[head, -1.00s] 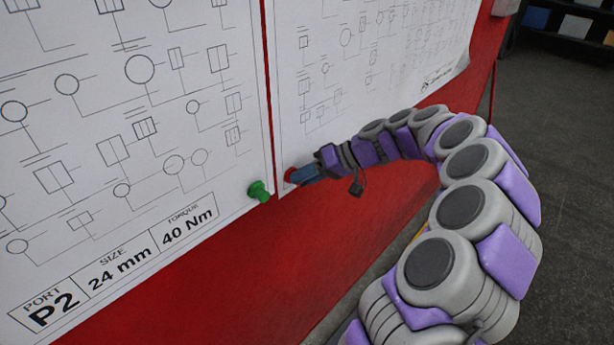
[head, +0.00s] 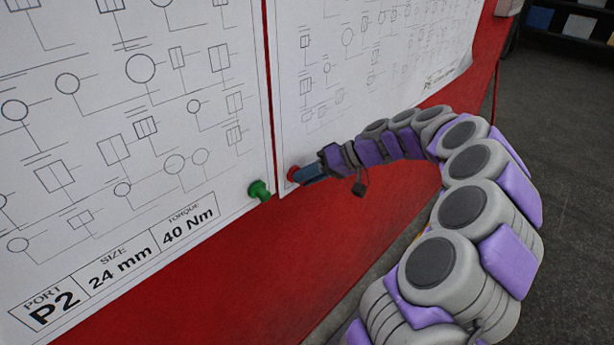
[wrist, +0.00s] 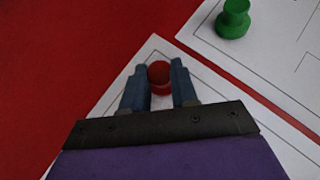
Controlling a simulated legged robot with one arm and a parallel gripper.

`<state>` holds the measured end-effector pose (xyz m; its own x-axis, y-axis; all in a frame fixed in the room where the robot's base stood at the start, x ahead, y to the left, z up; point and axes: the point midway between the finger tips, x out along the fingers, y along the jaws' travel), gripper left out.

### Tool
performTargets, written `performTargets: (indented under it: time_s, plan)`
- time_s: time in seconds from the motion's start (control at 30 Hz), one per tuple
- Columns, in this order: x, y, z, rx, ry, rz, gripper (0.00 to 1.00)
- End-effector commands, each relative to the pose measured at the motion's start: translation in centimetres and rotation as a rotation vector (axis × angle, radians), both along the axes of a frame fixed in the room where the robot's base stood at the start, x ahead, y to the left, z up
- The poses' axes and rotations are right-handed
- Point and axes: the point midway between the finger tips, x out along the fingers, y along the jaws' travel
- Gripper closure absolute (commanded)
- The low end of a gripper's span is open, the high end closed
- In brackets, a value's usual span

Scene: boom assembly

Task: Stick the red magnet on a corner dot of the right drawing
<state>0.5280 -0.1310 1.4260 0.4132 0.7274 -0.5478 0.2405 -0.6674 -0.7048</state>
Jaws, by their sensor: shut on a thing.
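The red magnet (wrist: 159,74) is between the two fingers of my gripper (wrist: 158,82) in the wrist view, over a corner of the right drawing (wrist: 157,48). In the head view the red magnet (head: 293,173) shows at the lower left corner of the right drawing (head: 345,85), at the tip of my gripper (head: 306,175). My gripper is shut on the magnet. The magnet appears against or very close to the paper; the exact contact cannot be told. The corner dot is not visible, and the magnet covers that area.
The left drawing (head: 110,110) hangs beside it across a narrow red gap. A green magnet (head: 259,190) sits at its lower right corner, close to my gripper. The red panel (head: 300,240) is bare below the drawings. The right drawing's lower right corner curls outward.

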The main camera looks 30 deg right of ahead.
Motion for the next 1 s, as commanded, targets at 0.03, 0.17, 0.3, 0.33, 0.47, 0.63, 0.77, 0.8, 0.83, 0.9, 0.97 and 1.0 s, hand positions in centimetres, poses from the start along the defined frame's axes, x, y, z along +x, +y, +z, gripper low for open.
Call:
performTargets:
  time_s: [0.03,0.17,0.3,0.33,0.47,0.63,0.77,0.8,0.83,0.9,0.97,1.0]
  plan:
    - [0.02,-0.15,-0.04,0.000,0.000,-0.002,1.00]
    - [0.01,-0.30,-0.06,0.001,0.000,-0.001,1.00]
    - [0.01,-0.05,-0.01,-0.002,0.000,-0.002,1.00]
    - [0.01,-0.04,-0.01,-0.002,0.000,-0.002,1.00]
    - [0.01,0.30,0.04,-0.005,-0.001,-0.002,1.00]
    - [0.05,0.53,0.04,-0.006,-0.002,-0.002,1.00]
    - [0.07,0.24,0.02,-0.003,-0.001,-0.002,1.00]
    - [0.06,0.12,0.01,-0.003,-0.001,-0.002,1.00]
    - [0.07,0.04,-0.01,-0.002,0.000,-0.002,1.00]
    - [0.07,-0.02,-0.03,-0.001,-0.001,-0.001,1.00]
    - [0.06,-0.03,-0.02,-0.002,0.000,-0.002,1.00]
    - [0.06,-0.02,-0.02,-0.002,0.000,-0.002,1.00]
